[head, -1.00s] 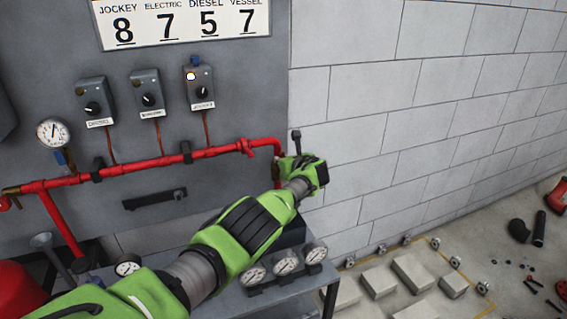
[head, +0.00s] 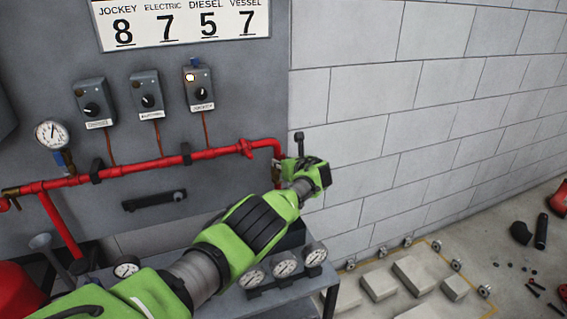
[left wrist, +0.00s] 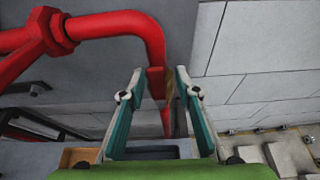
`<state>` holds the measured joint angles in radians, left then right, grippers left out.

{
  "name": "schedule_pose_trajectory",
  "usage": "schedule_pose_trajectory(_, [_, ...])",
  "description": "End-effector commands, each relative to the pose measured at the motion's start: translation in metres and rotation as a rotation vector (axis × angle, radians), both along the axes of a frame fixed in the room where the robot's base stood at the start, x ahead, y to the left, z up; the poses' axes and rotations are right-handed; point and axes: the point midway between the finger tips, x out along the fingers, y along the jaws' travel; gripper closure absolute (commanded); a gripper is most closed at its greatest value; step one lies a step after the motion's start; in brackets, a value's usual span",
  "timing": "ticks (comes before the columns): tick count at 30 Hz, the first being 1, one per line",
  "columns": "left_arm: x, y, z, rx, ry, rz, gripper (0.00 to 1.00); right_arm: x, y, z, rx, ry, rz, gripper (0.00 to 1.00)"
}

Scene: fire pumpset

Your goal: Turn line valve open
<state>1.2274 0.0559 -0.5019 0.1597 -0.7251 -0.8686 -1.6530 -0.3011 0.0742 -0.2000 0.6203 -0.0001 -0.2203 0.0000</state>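The red pipe (head: 140,163) runs along the grey panel and bends down at its right end. A small brass-coloured part, apparently the line valve (head: 277,172), sits on that downward end, partly hidden by my left wrist. In the left wrist view the bent pipe (left wrist: 130,22) comes down to the valve (left wrist: 170,82), whose narrow brass-coloured edge shows. My left gripper (left wrist: 160,72) is open, its two teal-lined fingers apart on either side of the valve and the pipe end. I cannot tell whether either finger touches it. My right gripper is in neither view.
Three control boxes with knobs (head: 150,92) and a pressure gauge (head: 51,134) are on the panel. Several gauges (head: 285,264) stand on the bench below my left arm. A block wall (head: 430,110) is close on the right. Blocks (head: 412,273) lie on the floor.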

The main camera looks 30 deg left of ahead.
Motion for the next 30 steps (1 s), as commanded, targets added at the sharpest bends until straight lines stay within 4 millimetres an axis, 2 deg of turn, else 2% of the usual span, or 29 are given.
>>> schedule_pose_trajectory(3, [0.0,0.0,0.001,0.0,-0.001,0.0,0.7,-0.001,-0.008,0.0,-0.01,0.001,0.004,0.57])
schedule_pose_trajectory(15, [-0.004,-0.011,0.004,0.0,-0.004,-0.002,0.7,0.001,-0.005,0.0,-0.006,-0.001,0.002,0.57])
schedule_pose_trajectory(23, [-0.015,-0.017,0.01,-0.001,-0.002,0.0,0.7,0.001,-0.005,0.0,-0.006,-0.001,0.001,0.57])
schedule_pose_trajectory(30, [-0.031,-0.037,0.02,0.0,-0.002,-0.001,0.7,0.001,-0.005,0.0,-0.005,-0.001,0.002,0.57])
